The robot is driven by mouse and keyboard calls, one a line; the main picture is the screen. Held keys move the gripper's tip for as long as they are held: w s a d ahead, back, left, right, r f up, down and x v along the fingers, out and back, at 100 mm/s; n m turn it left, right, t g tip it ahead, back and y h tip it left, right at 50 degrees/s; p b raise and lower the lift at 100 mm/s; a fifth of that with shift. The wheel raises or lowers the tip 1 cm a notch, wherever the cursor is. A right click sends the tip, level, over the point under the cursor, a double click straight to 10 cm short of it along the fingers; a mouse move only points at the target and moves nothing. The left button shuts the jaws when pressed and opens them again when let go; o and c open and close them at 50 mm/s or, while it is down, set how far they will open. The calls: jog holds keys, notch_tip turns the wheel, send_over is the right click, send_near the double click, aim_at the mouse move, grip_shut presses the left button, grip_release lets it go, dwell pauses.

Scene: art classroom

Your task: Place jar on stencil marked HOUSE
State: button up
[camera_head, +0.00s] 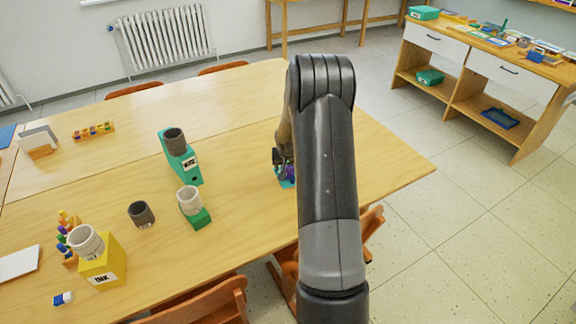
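Several cup-like jars are on the wooden table. A dark grey jar (141,214) stands directly on the tabletop. Another dark grey jar (174,141) is on a teal box (185,169) with a small label. A whitish jar (190,200) is on a green block (201,218), and another whitish jar (86,241) is on a yellow box (101,265) with a dark-lettered label. My gripper (281,166) is low over the table's right part, partly behind my arm, beside a teal and purple item (287,177). Its fingers are too small and hidden to read. I cannot read HOUSE on anything.
The wooden table (240,255) has bare room between the jars and my arm. Colored blocks (94,132), a holder (38,141) and an eraser-like block (63,298) lie at left. Chairs (205,302) stand at the near edge. A drawer cabinet (475,75) is at the back right.

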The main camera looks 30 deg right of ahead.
jog(key=shift+o, duration=1.2)
jog(key=shift+r, duration=0.1)
jog(key=s+a+r+n, duration=0.1)
jog(key=s+a+r, duration=0.4)
jog(key=r, duration=0.4)
jog(key=s+a+r+n, duration=0.1)
jog(key=s+a+r, duration=0.45)
jog(key=r, duration=0.45)
jog(key=s+a+r, duration=0.5)
jog(key=s+r, duration=0.1)
jog(key=r, duration=0.3)
jog(key=s+a+r+n+y, duration=0.1)
jog(key=s+a, duration=0.3)
jog(key=s, duration=0.5)
jog(key=s+a+r+n+t+y, duration=0.1)
jog(key=s+a, duration=0.4)
jog(key=s, duration=0.5)
notch_tip(320, 180, up, 2)
jog(key=shift+s+a+r+n+t, duration=0.2)
jog(key=shift+s+n+t, duration=0.1)
jog(key=shift+n, duration=0.4)
